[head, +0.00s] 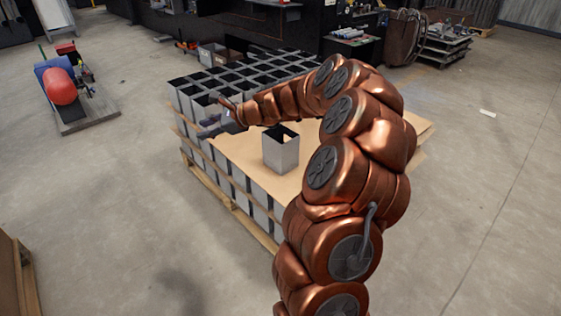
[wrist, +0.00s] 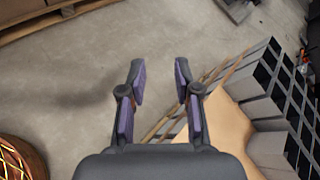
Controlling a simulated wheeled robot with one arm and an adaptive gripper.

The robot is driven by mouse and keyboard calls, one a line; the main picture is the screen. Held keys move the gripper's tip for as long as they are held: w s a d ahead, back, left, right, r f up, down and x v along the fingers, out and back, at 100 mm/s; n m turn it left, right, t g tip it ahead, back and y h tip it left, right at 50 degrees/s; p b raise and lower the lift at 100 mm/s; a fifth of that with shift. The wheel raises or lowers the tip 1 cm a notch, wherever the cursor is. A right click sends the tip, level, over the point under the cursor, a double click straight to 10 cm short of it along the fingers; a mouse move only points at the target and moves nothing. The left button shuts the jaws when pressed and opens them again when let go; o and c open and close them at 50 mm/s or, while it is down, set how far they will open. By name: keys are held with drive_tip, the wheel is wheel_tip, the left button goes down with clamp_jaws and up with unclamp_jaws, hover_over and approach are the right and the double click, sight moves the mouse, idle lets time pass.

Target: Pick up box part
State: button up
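A grey, open-topped square box part (head: 281,150) stands alone and upright on the brown sheet (head: 236,148) covering the near part of a pallet stack. More box parts (head: 262,68) stand in tight rows behind it, and further ones show in a layer under the sheet. My gripper (head: 208,124) is to the left of the lone box part, near the stack's left edge. In the wrist view my gripper (wrist: 160,82) is open, its two fingers apart with nothing between them. Grey box parts (wrist: 268,95) show at the right of the wrist view.
The stack rests on a wooden pallet (head: 222,192). A cart (head: 88,112) with a red and blue tank stands at the left. Another wooden pallet edge (head: 18,280) shows at lower left. Shelves and equipment line the back. The concrete floor (head: 480,180) at the right is mostly clear.

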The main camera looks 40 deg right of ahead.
drive_tip(key=w+d+f+m+t+h+b, duration=0.1)
drive_tip(key=d+f+m+b, duration=0.2)
drive_tip(key=d, duration=0.4)
drive_tip(key=d+f+m+t+h, duration=0.1)
drive_tip(key=d+f+m+h, duration=0.15)
drive_tip(key=d+f, duration=0.3)
drive_tip(key=m+h+b, duration=0.3)
drive_tip(key=m+h, duration=0.1)
drive_tip(key=m, duration=0.3)
approach(271, 139)
drive_tip(key=w+f, duration=0.2)
drive_tip(key=shift+n+t+y, duration=0.3)
drive_tip(key=shift+n+y, duration=0.05)
drive_tip(key=x, duration=0.2)
drive_tip(key=b+x, duration=0.1)
drive_tip(key=x, duration=0.1)
drive_tip(key=b+x, duration=0.1)
drive_tip(key=x, duration=0.1)
drive_tip(key=shift+w+d+r, duration=0.1)
drive_tip(key=shift+d, duration=0.2)
drive_tip(key=shift+w, duration=0.65)
clamp_jaws()
